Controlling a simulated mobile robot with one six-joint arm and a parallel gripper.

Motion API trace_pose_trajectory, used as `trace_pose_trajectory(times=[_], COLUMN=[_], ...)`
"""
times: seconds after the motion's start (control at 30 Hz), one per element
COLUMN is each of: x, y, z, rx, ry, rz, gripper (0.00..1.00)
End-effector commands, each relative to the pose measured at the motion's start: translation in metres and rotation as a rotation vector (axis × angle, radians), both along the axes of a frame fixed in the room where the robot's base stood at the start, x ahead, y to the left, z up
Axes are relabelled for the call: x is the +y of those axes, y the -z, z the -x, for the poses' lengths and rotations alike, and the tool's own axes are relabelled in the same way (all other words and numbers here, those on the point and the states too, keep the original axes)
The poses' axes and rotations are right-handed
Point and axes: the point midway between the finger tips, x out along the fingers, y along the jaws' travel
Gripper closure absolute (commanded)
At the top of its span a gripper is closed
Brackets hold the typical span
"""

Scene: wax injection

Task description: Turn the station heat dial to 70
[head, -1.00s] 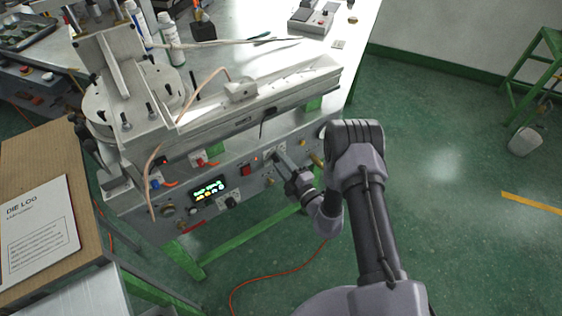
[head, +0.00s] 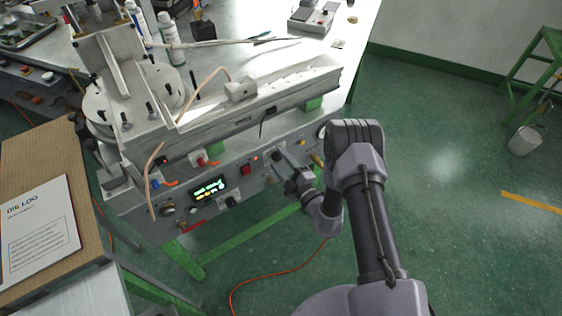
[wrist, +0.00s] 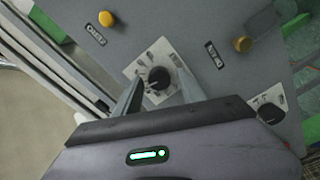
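In the wrist view, a round black dial (wrist: 158,78) with a light pointer mark sits on a white scale plate on the grey station panel (wrist: 205,18). My gripper (wrist: 160,80) is open, with one finger on each side of this dial. I cannot tell whether either finger touches it. The scale figures are too small to read. In the head view, my gripper (head: 285,163) is at the right part of the station's front panel, and the dial is hard to make out there. A second black dial (wrist: 270,113) is at the right in the wrist view.
In the head view, a lit display (head: 209,187), a red switch (head: 245,170) and another black knob (head: 232,201) are left of my gripper. Open green floor (head: 440,190) lies to the right.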

Motion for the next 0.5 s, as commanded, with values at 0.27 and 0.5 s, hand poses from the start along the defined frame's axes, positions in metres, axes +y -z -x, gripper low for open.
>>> trace_pose_trajectory(times=[0.27, 0.5], x=[0.000, -0.019], y=[-0.001, -0.002], z=[0.000, 0.025], rx=[-0.001, 0.004], ry=[0.000, 0.004], rz=[0.000, -0.001], gripper=[0.48, 0.48])
